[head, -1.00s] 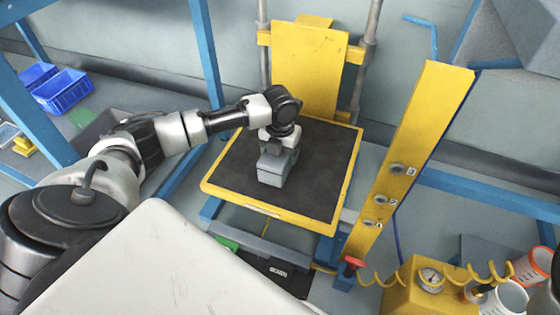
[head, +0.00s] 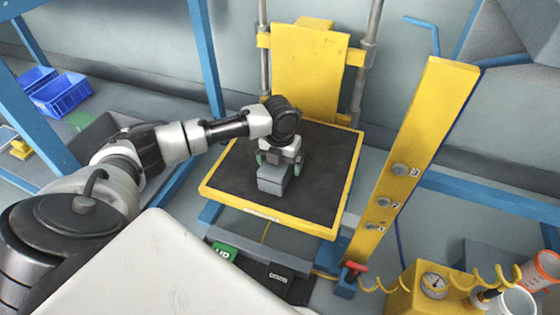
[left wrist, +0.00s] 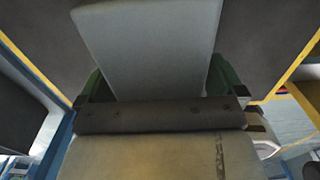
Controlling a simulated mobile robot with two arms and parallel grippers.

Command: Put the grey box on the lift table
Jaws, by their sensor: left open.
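The grey box (head: 273,182) sits on the black top of the yellow-edged lift table (head: 226,188), near its middle. My left gripper (head: 276,163) is at the upper back of the box, with its jaws open. In the left wrist view the box (left wrist: 150,45) fills the upper middle, with the green fingers (left wrist: 228,85) on both sides of it. Whether the fingers touch the box I cannot tell. My right gripper is not in view.
A yellow post (head: 420,140) with numbered buttons stands right of the table. Blue bins (head: 62,92) are at the far left. A yellow unit with a gauge (head: 434,284) and white tubs are at the lower right. A green UP pedal (head: 223,254) lies in front.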

